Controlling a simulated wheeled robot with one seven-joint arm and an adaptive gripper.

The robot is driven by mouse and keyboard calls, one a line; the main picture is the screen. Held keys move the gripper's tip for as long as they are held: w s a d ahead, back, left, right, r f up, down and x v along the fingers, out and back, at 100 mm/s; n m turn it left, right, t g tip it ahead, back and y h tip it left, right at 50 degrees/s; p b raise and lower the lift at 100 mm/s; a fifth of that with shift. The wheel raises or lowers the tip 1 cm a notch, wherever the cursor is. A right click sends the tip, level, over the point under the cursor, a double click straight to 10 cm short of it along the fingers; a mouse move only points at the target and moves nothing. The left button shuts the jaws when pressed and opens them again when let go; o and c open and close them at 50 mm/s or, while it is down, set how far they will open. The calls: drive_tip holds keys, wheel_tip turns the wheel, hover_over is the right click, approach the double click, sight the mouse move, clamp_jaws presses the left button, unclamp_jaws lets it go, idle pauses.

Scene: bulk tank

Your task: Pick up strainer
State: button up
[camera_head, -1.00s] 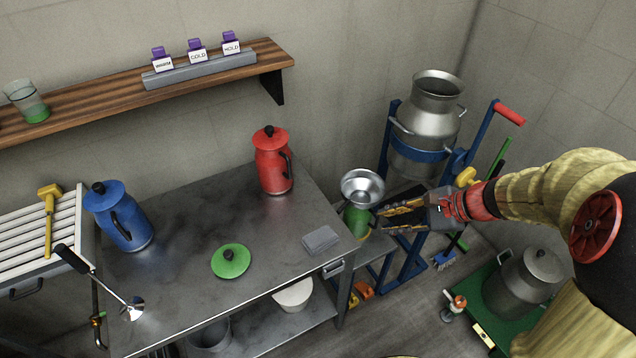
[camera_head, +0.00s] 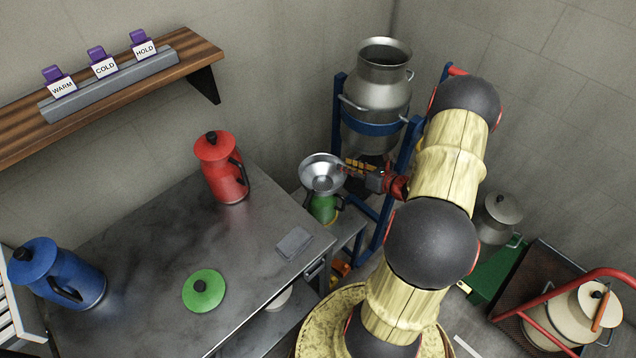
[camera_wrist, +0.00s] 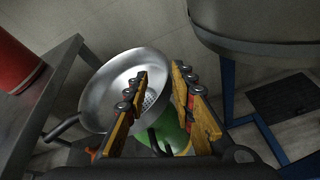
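The strainer (camera_head: 322,172) is a shiny metal bowl with a wide rim. It sits on top of a green jug (camera_head: 324,208) beside the steel table. In the wrist view the strainer (camera_wrist: 100,98) shows its perforated bottom, and part of the green jug (camera_wrist: 171,130) is below it. My gripper (camera_head: 352,166) is at the strainer's right side. In the wrist view my gripper (camera_wrist: 160,72) is open, its left finger in front of the bowl and its right finger just beyond the right rim. I cannot tell whether either finger touches it.
A milk can (camera_head: 382,85) hangs in a blue stand (camera_head: 340,110) just behind my gripper. The steel table (camera_head: 250,262) at left holds a red jug (camera_head: 222,170), a blue jug (camera_head: 62,275) and a green lid (camera_head: 205,291). A wooden shelf (camera_head: 195,50) is on the wall.

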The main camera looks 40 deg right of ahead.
sight(330, 160)
drive_tip(key=b+x, duration=0.2)
drive_tip(key=x, duration=0.3)
drive_tip(key=shift+a+f, duration=0.1)
clamp_jaws()
idle(0.7)
